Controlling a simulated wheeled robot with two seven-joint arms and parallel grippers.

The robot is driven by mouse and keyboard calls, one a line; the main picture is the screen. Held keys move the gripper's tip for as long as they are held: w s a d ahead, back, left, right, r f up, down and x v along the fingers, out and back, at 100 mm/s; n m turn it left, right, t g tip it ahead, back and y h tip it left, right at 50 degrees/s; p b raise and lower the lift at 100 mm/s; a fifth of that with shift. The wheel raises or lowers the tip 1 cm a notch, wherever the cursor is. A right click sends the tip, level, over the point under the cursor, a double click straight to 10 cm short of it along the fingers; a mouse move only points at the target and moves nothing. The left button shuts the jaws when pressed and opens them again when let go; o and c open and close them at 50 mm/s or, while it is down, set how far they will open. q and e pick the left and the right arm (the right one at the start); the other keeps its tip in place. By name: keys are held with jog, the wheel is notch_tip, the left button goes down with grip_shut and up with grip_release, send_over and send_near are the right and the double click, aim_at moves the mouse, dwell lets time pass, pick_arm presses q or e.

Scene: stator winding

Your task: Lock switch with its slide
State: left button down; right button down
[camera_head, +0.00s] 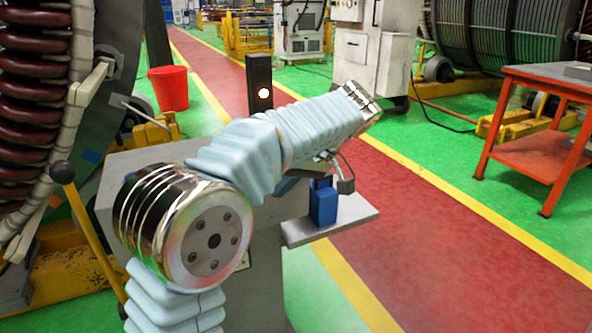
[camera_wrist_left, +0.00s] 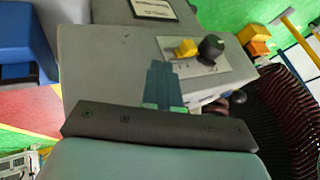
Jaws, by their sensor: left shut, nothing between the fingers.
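The switch shows in the left wrist view as a round black knob (camera_wrist_left: 211,47) on a pale plate (camera_wrist_left: 205,67) fixed to a grey housing. Its yellow slide (camera_wrist_left: 187,48) sits just left of the knob, apart from or touching it; I cannot tell which. My left gripper (camera_wrist_left: 162,68) has its teal fingers shut together and empty, pointing toward the housing below and left of the slide. In the head view, my left arm covers the switch and slide, and the left fingers cannot be made out. My right gripper is not in view.
The grey housing (camera_wrist_left: 105,55) carries a label (camera_wrist_left: 153,9). In the head view, a blue block (camera_head: 322,204) stands on a grey shelf (camera_head: 345,222). A yellow lever with a black ball (camera_head: 62,172) stands left.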

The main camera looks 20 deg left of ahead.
pick_arm(q)
jog(key=v, duration=0.4)
jog(key=shift+f, duration=0.1)
dwell(0.3)
jog(key=w+d+f+m+h, duration=0.1)
jog(key=w+f+m, duration=0.1)
jog(key=f, duration=0.6)
jog(key=w+d+f+m+h, duration=0.1)
jog(key=w+f+m, duration=0.15)
jog(key=f, duration=0.55)
jog(key=s+d+f+m+h, duration=0.2)
jog(key=f, duration=0.9)
jog(key=s+d+f+m+h, duration=0.1)
jog(key=d+f+m+h, duration=0.1)
jog(key=f, duration=0.8)
jog(key=s+d+f+t+h, duration=0.1)
jog(key=s+d+f+h, duration=0.1)
jog(key=s+f, duration=0.6)
jog(key=s+d+f+m+t+h, duration=0.1)
jog(key=s+d+f+h, duration=0.2)
jog(key=s+f, duration=0.5)
jog(key=s+d, duration=0.1)
jog(key=s, duration=0.2)
jog(key=shift+d+f, duration=0.25)
jog(key=shift+d, duration=0.15)
jog(key=shift+s, duration=0.1)
